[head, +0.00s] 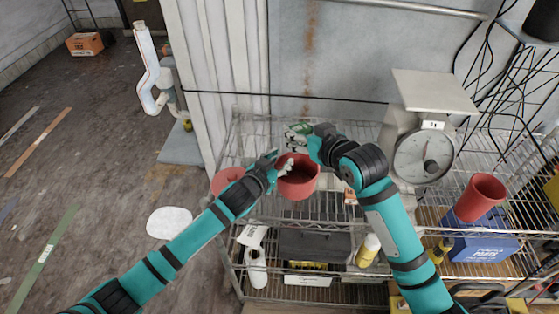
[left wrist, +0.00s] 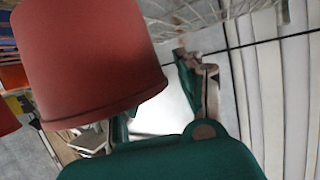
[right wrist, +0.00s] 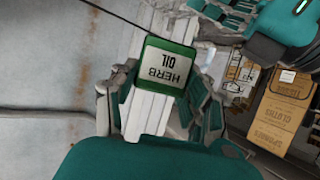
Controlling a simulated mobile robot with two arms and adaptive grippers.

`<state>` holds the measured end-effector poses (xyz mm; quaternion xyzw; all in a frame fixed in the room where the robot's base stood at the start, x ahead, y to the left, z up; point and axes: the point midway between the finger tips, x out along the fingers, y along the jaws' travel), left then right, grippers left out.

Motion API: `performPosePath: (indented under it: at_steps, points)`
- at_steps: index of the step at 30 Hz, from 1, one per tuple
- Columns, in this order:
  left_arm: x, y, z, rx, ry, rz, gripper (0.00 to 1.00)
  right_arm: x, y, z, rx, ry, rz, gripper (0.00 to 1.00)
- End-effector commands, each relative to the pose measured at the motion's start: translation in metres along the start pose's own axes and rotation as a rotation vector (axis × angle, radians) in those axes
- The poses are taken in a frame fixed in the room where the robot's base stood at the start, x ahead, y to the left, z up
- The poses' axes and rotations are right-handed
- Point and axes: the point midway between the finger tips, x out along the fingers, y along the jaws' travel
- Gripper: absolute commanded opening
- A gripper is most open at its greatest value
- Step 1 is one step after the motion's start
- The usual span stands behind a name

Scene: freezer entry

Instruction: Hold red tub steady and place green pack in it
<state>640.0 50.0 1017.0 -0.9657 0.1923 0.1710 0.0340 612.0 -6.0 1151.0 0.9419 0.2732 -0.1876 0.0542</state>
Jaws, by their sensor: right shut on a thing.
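The red tub (head: 299,187) stands upright on the wire shelf in the head view, its open top facing up. It fills the upper left of the left wrist view (left wrist: 85,60). My left gripper (head: 283,165) is at the tub's left rim, its fingers apart (left wrist: 155,105); I cannot tell whether one touches the tub. My right gripper (head: 303,133) is shut on the green pack (head: 298,129), held above and behind the tub. In the right wrist view the pack (right wrist: 162,66) sits between the fingers with its "HERB OIL" label showing upside down.
A second red tub (head: 226,180) is partly hidden behind my left arm. Another red tub (head: 480,197) stands at right above a blue box (head: 485,245). A dial scale (head: 424,155) stands right of my right arm. The wall is close behind the rack.

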Motion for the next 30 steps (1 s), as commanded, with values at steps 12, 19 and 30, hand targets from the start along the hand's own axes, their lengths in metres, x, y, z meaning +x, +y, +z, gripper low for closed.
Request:
performPosePath:
  at_steps: [12, 19, 30]
  points:
    - [0.0014, -0.0001, 0.0001, 0.000, 0.000, 0.000, 0.20, -0.0001, -0.0001, -0.0005, 0.000, 0.001, 0.000, 0.13]
    - [0.0013, -0.0002, 0.0002, 0.000, 0.000, 0.000, 0.00, -0.0001, -0.0001, -0.0005, 0.000, 0.001, 0.000, 0.13]
    - [0.0013, -0.0004, 0.0004, 0.000, 0.000, -0.001, 0.00, 0.0065, 0.0038, 0.0083, -0.014, -0.002, -0.040, 0.13]
